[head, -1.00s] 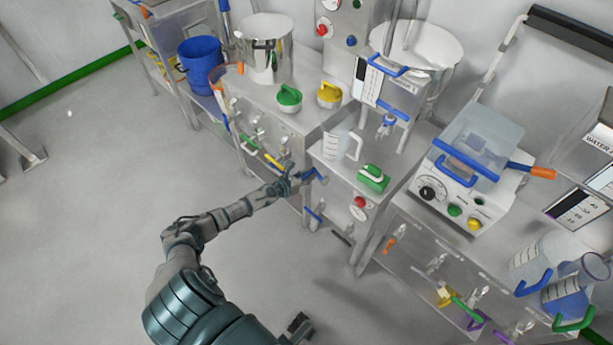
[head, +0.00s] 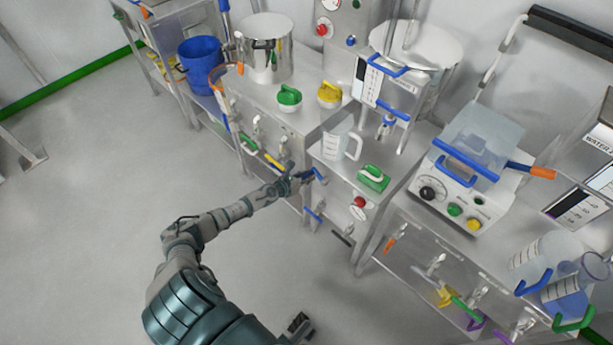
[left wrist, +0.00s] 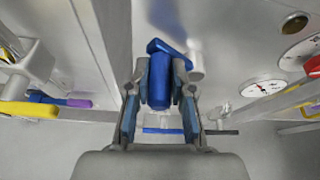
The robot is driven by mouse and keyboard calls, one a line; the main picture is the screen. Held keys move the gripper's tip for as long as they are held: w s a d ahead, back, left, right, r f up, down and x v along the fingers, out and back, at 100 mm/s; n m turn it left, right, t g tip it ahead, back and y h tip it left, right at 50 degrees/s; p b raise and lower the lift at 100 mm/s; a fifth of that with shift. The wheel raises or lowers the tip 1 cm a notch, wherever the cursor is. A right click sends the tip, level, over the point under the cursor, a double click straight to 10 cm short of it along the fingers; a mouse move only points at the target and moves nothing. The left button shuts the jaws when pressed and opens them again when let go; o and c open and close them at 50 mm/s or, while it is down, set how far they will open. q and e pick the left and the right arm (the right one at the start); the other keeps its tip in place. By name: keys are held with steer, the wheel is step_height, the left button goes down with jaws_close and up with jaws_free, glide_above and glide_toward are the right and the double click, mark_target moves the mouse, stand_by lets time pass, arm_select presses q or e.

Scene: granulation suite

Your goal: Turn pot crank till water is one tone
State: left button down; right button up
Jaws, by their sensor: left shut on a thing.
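A blue crank handle (head: 320,174) sticks out from the front of the steel cabinet, below the clear jug. My left gripper (head: 295,182) reaches it from the left. In the left wrist view my left gripper (left wrist: 160,98) is shut around the blue grip (left wrist: 160,75), with a finger on each side; a blue arm runs behind it. A shiny steel pot (head: 265,62) stands on the left bench, and a larger wide vessel (head: 440,45) stands at the back. The tone of any water in them cannot be made out.
A clear jug (head: 338,147) and a green-handled block (head: 373,179) sit on the cabinet top. A red knob (head: 359,201) and dials are on its front. Taps line the left bench front. The floor (head: 90,220) at left is clear.

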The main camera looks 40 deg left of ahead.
arm_select(q)
steer(key=shift+s+d+f, duration=0.2)
steer(key=shift+d+f, duration=0.15)
steer(key=shift+d, duration=0.1)
steer(key=c, duration=1)
jaws_free()
steer(key=shift+w, duration=0.1)
steer(key=shift+r, duration=0.15)
steer(key=shift+r, duration=0.1)
steer(key=v, duration=1.1)
steer(key=shift+s, duration=0.35)
steer(key=shift+a, duration=0.2)
